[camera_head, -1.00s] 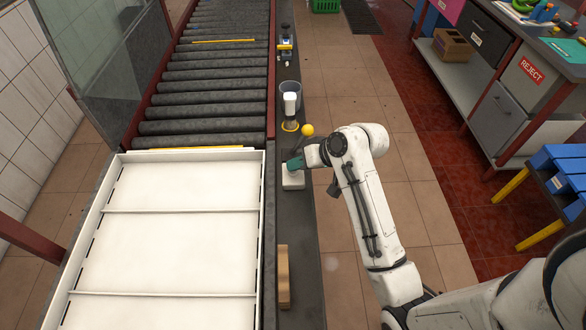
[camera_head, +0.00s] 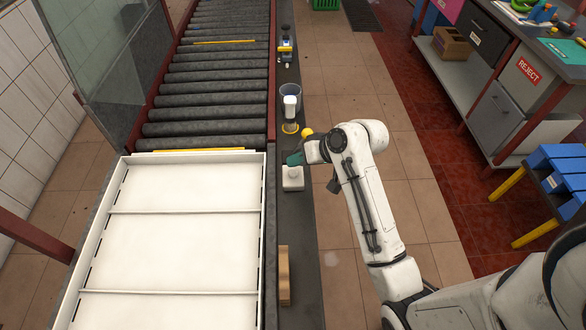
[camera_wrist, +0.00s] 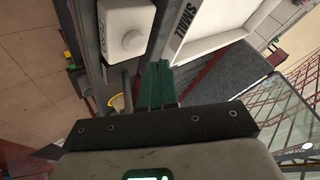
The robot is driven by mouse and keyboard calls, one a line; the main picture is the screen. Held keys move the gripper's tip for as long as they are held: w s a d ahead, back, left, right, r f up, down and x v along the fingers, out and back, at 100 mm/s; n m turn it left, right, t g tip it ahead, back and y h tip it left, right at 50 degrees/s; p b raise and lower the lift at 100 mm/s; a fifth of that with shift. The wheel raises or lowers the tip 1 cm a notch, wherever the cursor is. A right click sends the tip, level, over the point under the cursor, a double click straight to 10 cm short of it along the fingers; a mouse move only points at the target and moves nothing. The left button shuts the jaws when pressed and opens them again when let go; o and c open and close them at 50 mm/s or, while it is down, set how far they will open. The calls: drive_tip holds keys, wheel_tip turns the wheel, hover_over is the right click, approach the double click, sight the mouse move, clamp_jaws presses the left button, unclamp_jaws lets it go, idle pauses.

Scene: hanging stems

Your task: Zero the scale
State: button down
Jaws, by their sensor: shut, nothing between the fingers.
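A small white box (camera_head: 292,178) with a round white button on top stands on the dark ledge beside the roller conveyor. In the wrist view the box (camera_wrist: 126,28) and its button show at upper left, facing the camera. I cannot tell from the pictures which thing is the scale itself. My gripper (camera_head: 294,159) has green fingers and is just beyond the box in the head view. In the wrist view the fingers (camera_wrist: 158,86) are together and empty, apart from the button.
A large white divided tray (camera_head: 190,211) lies left of the ledge. A brown block (camera_head: 284,275) lies nearer on the ledge.

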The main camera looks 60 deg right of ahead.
sight(297, 173)
drive_tip(key=shift+r+p, duration=1.6)
drive_tip(key=shift+r, duration=0.4)
drive_tip(key=shift+f, duration=0.1)
